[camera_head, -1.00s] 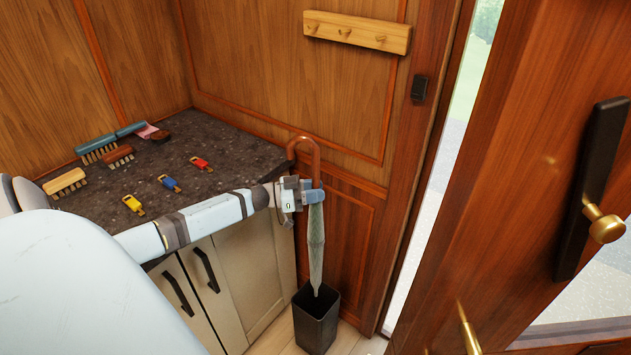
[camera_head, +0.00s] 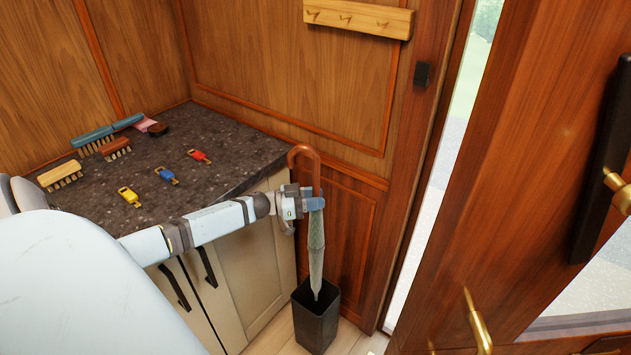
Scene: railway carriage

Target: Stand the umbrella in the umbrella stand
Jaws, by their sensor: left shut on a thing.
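The umbrella (camera_head: 316,245) is furled and pale grey-green, with a curved brown wooden handle (camera_head: 305,152) at the top. It hangs upright with its tip pointing down. My left gripper (camera_head: 314,204) is shut on it just below the handle. The umbrella stand (camera_head: 316,322) is a black, square, open-topped bin on the floor beside the cabinet. The umbrella's tip is over the stand's opening and appears at or slightly inside its rim; the exact depth is hard to tell. My right gripper is not in view.
A dark speckled counter (camera_head: 225,165) over a pale cabinet (camera_head: 250,270) holds brushes (camera_head: 62,175) and several coloured tags (camera_head: 199,156). A wooden peg rail (camera_head: 358,18) is on the wall.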

